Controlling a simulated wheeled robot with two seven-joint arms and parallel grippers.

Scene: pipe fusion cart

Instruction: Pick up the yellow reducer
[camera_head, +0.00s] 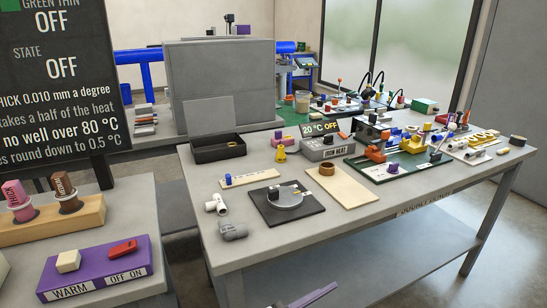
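A small yellow tapered piece (280,154), which looks like the yellow reducer, stands upright on the grey table, just left of the iron heat box (325,147). Other yellow parts lie farther right, including one on the green board (437,157) and several near the far right end (481,138); they are too small to tell their kind.
A black tray (218,155) stands behind left of the yellow piece. Grey fittings (234,232), a black plate with a dial (286,200) and pale boards (345,185) lie nearer. A purple switch box (98,272) is front left. A purple bar (313,295) shows at the bottom edge.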

